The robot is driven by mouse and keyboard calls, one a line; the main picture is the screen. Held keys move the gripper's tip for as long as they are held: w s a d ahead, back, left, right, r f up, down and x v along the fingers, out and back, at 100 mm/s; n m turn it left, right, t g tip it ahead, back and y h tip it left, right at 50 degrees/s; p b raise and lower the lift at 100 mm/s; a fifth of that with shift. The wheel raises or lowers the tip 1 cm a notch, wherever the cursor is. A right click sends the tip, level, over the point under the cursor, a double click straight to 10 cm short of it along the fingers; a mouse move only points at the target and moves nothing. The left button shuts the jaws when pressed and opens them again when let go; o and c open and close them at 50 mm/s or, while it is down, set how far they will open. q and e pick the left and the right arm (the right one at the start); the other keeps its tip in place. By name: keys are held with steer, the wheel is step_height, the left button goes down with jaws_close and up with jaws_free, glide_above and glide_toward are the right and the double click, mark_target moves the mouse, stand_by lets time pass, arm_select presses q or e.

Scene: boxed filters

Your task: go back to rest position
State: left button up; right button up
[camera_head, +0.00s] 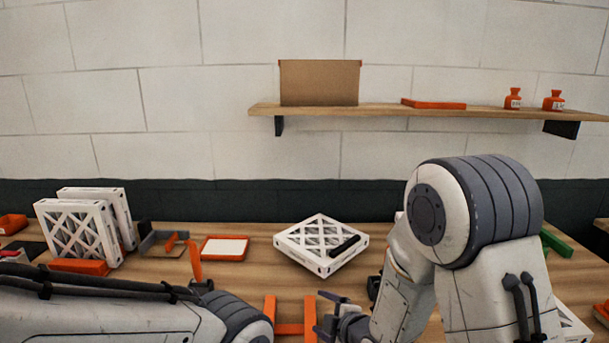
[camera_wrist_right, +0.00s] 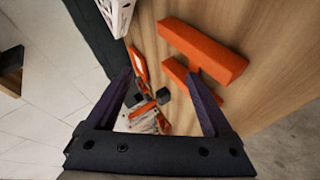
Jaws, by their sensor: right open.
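My right gripper (camera_head: 325,312) is low at the bottom centre of the head view, above the table beside an orange bracket (camera_head: 290,329). In the right wrist view its two dark fingers (camera_wrist_right: 160,75) are spread apart with nothing held between them. My left arm crosses the lower left of the head view, and its gripper does not show there. A white boxed filter (camera_head: 313,236) with a lattice face lies flat on the table, a black object (camera_head: 345,246) on its top. The gripper is apart from this filter.
Two white filters (camera_head: 75,232) stand upright at the left beside an orange holder (camera_head: 80,266). An orange-framed tray (camera_head: 225,248) lies right of them. A wall shelf (camera_head: 385,111) holds a cardboard box (camera_head: 320,82) and small orange bottles (camera_head: 513,98). Table between tray and flat filter is clear.

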steer(key=s+m+g+h+b, duration=0.4)
steer(key=s+m+g, duration=0.6)
steer(key=s, duration=1.9)
steer(key=shift+s+d+m+g+b, duration=0.3)
steer(key=shift+m+g+b, duration=0.15)
steer(key=shift+b, duration=0.55)
steer(key=shift+r, duration=0.1)
